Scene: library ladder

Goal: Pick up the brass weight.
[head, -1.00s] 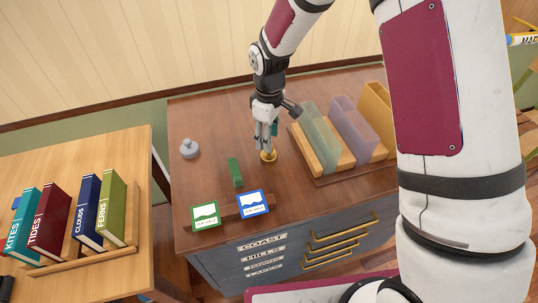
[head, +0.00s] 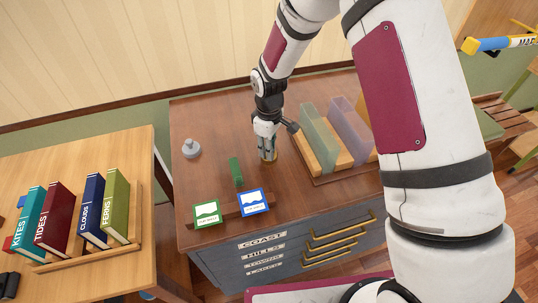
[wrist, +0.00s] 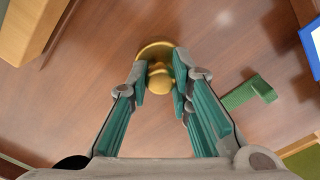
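The brass weight (wrist: 155,51) stands on the brown desk top in the wrist view, a round gold base with a knob above it. My gripper (wrist: 160,76) points down over it, with one green-padded finger on each side of the knob. In the head view my gripper (head: 267,154) hides most of the weight, and only a bit of the brass base (head: 268,160) shows at the desk surface.
Green-framed (head: 207,213) and blue-framed (head: 253,202) cards stand at the front. A wooden rack with translucent upright holders (head: 318,137) is close on the right.

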